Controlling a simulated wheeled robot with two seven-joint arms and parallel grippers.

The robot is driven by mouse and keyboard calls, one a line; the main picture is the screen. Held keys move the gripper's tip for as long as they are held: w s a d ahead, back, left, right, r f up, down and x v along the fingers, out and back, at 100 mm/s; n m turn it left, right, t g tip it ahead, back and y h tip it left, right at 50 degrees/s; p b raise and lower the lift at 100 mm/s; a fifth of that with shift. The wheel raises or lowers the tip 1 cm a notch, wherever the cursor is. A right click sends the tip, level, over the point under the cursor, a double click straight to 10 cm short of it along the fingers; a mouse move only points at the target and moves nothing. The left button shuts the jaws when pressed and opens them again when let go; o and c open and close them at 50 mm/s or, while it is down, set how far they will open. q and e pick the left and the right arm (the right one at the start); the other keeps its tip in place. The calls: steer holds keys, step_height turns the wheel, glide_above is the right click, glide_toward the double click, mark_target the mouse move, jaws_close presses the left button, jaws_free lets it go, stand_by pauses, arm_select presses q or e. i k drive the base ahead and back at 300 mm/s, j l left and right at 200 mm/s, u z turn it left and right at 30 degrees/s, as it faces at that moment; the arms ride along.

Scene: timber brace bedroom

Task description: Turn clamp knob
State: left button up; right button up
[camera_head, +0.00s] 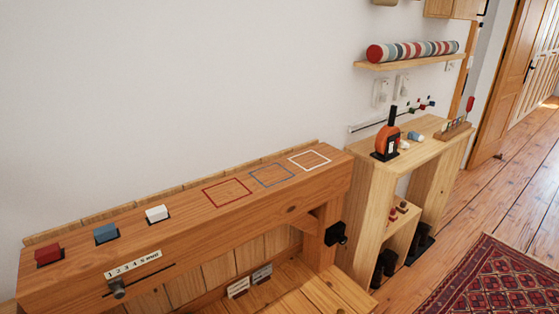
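A black knob-like fitting (336,234), possibly the clamp knob, sticks out from the right leg of the wooden bench (260,215). A second, grey round knob (117,289) sits at a dark slot on the bench's front face, below a white number strip (133,263). I cannot tell for certain which one is the clamp knob. Neither of my grippers is in view, and nothing touches either knob.
Red (48,255), blue (106,233) and white (157,214) blocks sit on the bench top, left of three coloured square outlines. A wooden shelf unit (440,155) with an orange-and-black device (387,138) stands to the right. Open floor and a patterned rug (495,285) lie lower right.

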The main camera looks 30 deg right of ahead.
mark_target(344, 239)
steer(key=z, duration=0.45)
steer(key=l+z, duration=0.15)
steer(key=z, duration=0.3)
steer(key=k+l+z, duration=0.1)
steer(key=z, duration=0.35)
